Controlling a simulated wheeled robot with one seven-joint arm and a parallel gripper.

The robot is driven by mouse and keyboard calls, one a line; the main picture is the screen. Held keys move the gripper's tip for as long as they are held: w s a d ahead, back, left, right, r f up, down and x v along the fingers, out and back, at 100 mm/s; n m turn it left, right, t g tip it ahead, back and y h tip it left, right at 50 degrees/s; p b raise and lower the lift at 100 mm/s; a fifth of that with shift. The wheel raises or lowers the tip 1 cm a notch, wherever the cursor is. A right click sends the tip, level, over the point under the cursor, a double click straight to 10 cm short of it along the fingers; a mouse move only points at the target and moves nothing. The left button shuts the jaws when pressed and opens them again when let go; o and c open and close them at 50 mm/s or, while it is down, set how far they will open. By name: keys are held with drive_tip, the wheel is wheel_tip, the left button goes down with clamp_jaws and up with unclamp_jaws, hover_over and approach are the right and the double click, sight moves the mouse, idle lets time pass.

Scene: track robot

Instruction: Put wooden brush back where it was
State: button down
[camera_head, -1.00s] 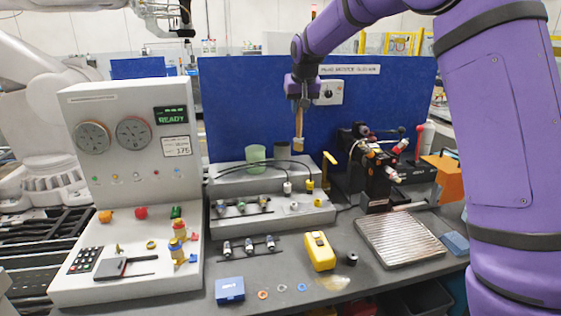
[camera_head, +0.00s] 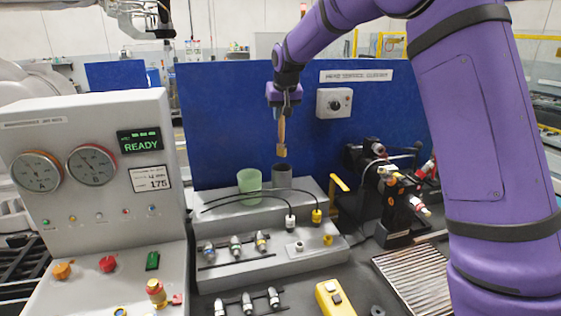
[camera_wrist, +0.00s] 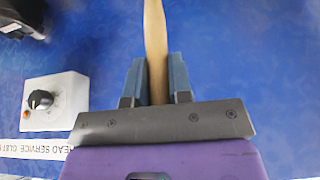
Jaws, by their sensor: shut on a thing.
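The wooden brush (camera_head: 282,133) hangs upright, bristle end down, from my gripper (camera_head: 283,108). In the wrist view, my gripper (camera_wrist: 157,82) is shut on the brush's wooden handle (camera_wrist: 155,42). The brush's lower end is above a dark cup (camera_head: 282,178) on the grey stepped block (camera_head: 225,220); the gap in depth is hard to judge. A green translucent cup (camera_head: 249,183) stands just left of the dark cup. The inside of the dark cup is hidden.
Two black cables (camera_head: 235,198) arc in front of the cups. A blue panel (camera_head: 225,110) stands behind, with a knob box (camera_head: 334,102). The grey READY console (camera_head: 95,185) is at left. A black machine (camera_head: 400,205) and ribbed plate (camera_head: 415,280) are at right.

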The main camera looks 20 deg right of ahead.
sight(282, 148)
wheel_tip(282, 148, down, 13)
drive_tip(key=shift+f, duration=0.2)
idle(0.3)
drive_tip(key=c, duration=1)
unclamp_jaws()
drive_tip(key=shift+f, duration=0.1)
drive_tip(key=shift+c, duration=0.2)
